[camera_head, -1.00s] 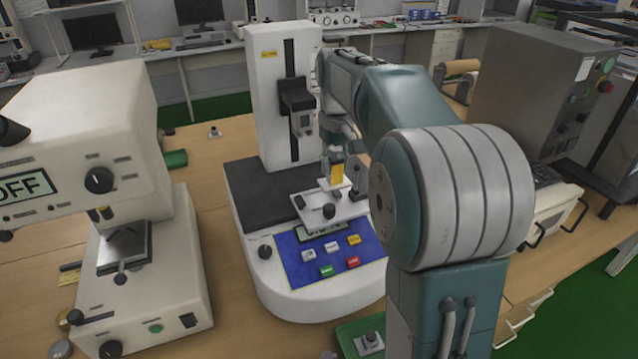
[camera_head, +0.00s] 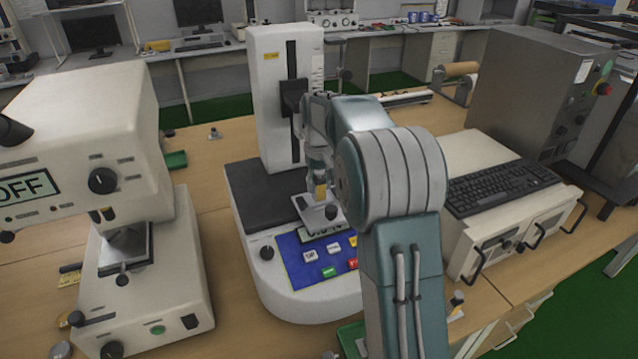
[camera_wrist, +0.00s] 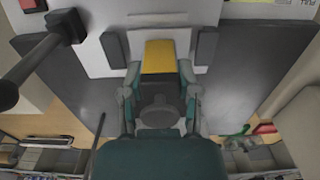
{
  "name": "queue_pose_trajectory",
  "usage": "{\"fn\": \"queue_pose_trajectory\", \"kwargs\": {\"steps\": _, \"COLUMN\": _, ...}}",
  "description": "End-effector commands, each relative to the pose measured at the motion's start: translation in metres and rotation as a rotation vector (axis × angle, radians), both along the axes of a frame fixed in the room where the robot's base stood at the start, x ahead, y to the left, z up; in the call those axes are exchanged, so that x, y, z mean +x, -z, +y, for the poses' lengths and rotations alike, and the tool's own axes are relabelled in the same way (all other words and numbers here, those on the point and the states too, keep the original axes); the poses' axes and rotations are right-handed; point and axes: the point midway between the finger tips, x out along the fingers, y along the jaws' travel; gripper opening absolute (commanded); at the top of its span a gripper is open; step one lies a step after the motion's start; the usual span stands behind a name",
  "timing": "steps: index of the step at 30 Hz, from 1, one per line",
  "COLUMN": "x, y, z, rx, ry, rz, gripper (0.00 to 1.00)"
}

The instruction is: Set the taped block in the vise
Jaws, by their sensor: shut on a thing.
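I cannot tell whether the block touches the vise floor.
The machine's white column (camera_head: 283,60) with its dark head (camera_head: 294,97) rises just behind my gripper. A blue button panel (camera_head: 312,262) lies in front. Another tester marked OFF (camera_head: 75,160) stands left. A keyboard (camera_head: 500,188) and a grey cabinet (camera_head: 535,95) are right.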

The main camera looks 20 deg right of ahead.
Motion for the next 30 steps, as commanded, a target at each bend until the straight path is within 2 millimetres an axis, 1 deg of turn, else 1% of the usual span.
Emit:
{"fn": "queue_pose_trajectory", "kwargs": {"steps": 5, "x": 0.0, "y": 0.001, "z": 0.0, "rx": 0.0, "ry": 0.0, "rz": -0.001, "gripper": 0.0}}
{"fn": "queue_pose_trajectory", "kwargs": {"steps": 6, "x": 0.0, "y": 0.002, "z": 0.0, "rx": 0.0, "ry": 0.0, "rz": 0.0, "gripper": 0.56}}
{"fn": "queue_pose_trajectory", "kwargs": {"steps": 7, "x": 0.0, "y": 0.001, "z": 0.0, "rx": 0.0, "ry": 0.0, "rz": 0.0, "gripper": 0.69}}
{"fn": "queue_pose_trajectory", "kwargs": {"steps": 8, "x": 0.0, "y": 0.001, "z": 0.0, "rx": 0.0, "ry": 0.0, "rz": 0.0, "gripper": 0.77}}
{"fn": "queue_pose_trajectory", "kwargs": {"steps": 18, "x": 0.0, "y": 0.001, "z": 0.0, "rx": 0.0, "ry": 0.0, "rz": 0.0, "gripper": 0.77}}
{"fn": "queue_pose_trajectory", "kwargs": {"steps": 21, "x": 0.0, "y": -0.003, "z": 0.0, "rx": 0.0, "ry": 0.0, "rz": -0.001, "gripper": 0.77}}
{"fn": "queue_pose_trajectory", "kwargs": {"steps": 23, "x": 0.001, "y": -0.009, "z": 0.0, "rx": -0.001, "ry": 0.0, "rz": -0.003, "gripper": 0.77}}
{"fn": "queue_pose_trajectory", "kwargs": {"steps": 25, "x": 0.001, "y": -0.021, "z": 0.0, "rx": -0.001, "ry": 0.0, "rz": -0.004, "gripper": 0.77}}
{"fn": "queue_pose_trajectory", "kwargs": {"steps": 30, "x": 0.001, "y": -0.057, "z": 0.0, "rx": -0.001, "ry": 0.0, "rz": -0.005, "gripper": 0.77}}
